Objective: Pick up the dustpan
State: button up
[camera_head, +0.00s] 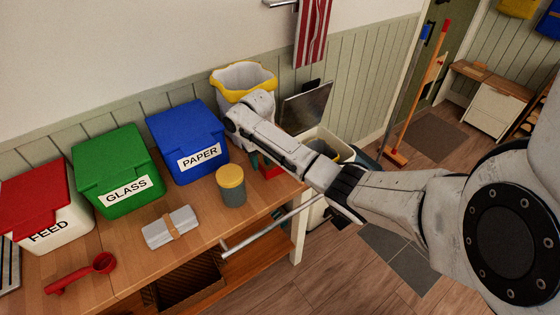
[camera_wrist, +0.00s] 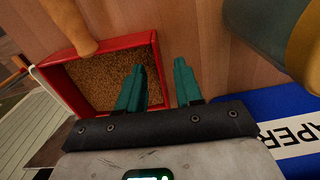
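The dustpan (camera_wrist: 103,75) is a red, shallow pan with a brown, grainy inside and a wooden handle (camera_wrist: 68,22), seen in the wrist view. In the head view only a bit of its red (camera_head: 271,172) shows beside my arm, near the counter's right end. In the wrist view the left finger overlaps the pan's right side and the right finger is over bare wood. I cannot tell whether the fingers touch the pan. In the head view my arm mostly hides the gripper.
A grey canister with a yellow lid (camera_head: 231,186) and the blue PAPER bin (camera_head: 185,135) stand close by. A yellow-rimmed bin (camera_head: 243,78) is behind.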

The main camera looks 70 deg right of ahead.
jog(key=shift+f, duration=1.2)
jog(key=shift+c, duration=0.5)
grip_shut()
